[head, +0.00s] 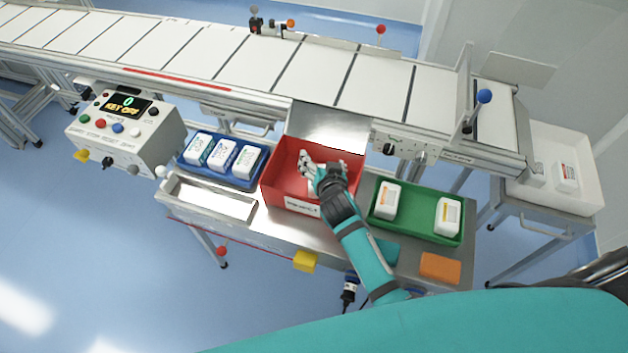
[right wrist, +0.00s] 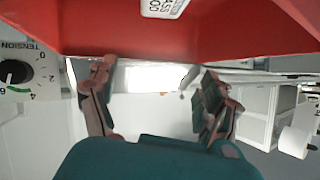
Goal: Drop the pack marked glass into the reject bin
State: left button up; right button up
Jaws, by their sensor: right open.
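The red reject bin (head: 279,184) stands on the steel bench, with a white label on its front wall; its red inside also shows in the right wrist view (right wrist: 100,25). My right gripper (head: 312,168) is over the bin, open, its fingers apart with nothing between them in the right wrist view (right wrist: 157,90). A white pack (right wrist: 165,7) with dark print lies in the bin, apart from the fingertips. In the head view the gripper mostly hides it. I cannot read the word glass on it. My left gripper is not in view.
A blue tray (head: 222,174) with several white packs stands left of the bin. A green tray (head: 417,222) with two packs stands to the right. The conveyor (head: 300,70) runs behind, and a control box (head: 127,130) stands at left.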

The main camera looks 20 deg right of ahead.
jog(key=v, duration=1)
jog(key=shift+s+r, duration=0.15)
jog(key=shift+s, duration=0.05)
